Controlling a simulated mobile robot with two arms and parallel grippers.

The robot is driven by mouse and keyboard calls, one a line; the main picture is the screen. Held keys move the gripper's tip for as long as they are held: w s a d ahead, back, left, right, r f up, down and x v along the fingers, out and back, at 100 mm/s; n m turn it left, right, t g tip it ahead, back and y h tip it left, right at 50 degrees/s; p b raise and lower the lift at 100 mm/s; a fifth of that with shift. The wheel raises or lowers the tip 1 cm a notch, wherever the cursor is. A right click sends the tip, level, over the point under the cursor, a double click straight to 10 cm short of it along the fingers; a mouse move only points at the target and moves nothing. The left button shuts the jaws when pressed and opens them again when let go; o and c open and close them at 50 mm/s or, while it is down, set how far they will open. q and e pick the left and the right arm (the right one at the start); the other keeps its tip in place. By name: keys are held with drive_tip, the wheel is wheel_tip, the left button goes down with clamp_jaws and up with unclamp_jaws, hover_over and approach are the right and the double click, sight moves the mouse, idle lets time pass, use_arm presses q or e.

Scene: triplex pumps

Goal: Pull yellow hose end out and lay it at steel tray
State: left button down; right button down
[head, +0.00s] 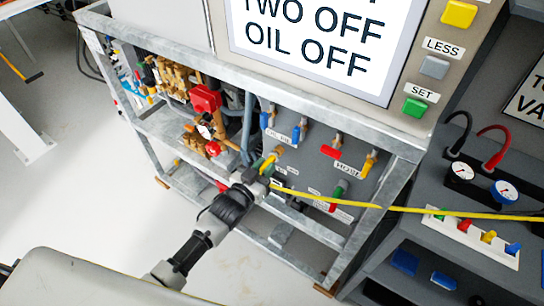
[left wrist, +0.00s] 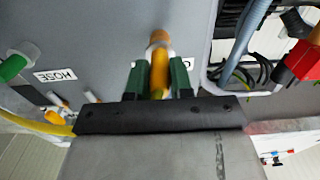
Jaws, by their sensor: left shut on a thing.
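The yellow hose (head: 400,210) runs from the right across the front of the grey panel to my left gripper (head: 266,172). In the left wrist view my left gripper's green fingers (left wrist: 160,80) are shut on the yellow hose end (left wrist: 158,72), one on each side. The hose end points at a brass fitting (left wrist: 158,40) on the panel and appears to meet it; whether it is fully seated I cannot tell. The fitting also shows in the head view (head: 279,150). I cannot surely pick out a steel tray. My right gripper is not in view.
A galvanised frame (head: 345,133) surrounds the panel, with brass pump parts and a red box (head: 205,98) at its left. Taps with coloured handles sit near the gripper. At right, a dark trolley carries gauges (head: 460,171) and a white rack (head: 470,235) of coloured plugs.

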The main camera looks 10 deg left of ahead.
use_arm(q)
drive_tip(key=shift+s+a, duration=0.1)
drive_tip(key=shift+s, duration=0.15)
drive_tip(key=shift+s+a+p, duration=0.25)
drive_tip(key=shift+s+p, duration=0.3)
drive_tip(key=shift+s, duration=0.15)
drive_tip(key=shift+p+v, duration=0.9)
drive_tip(key=shift+v, duration=0.95)
drive_tip(key=shift+s, duration=0.25)
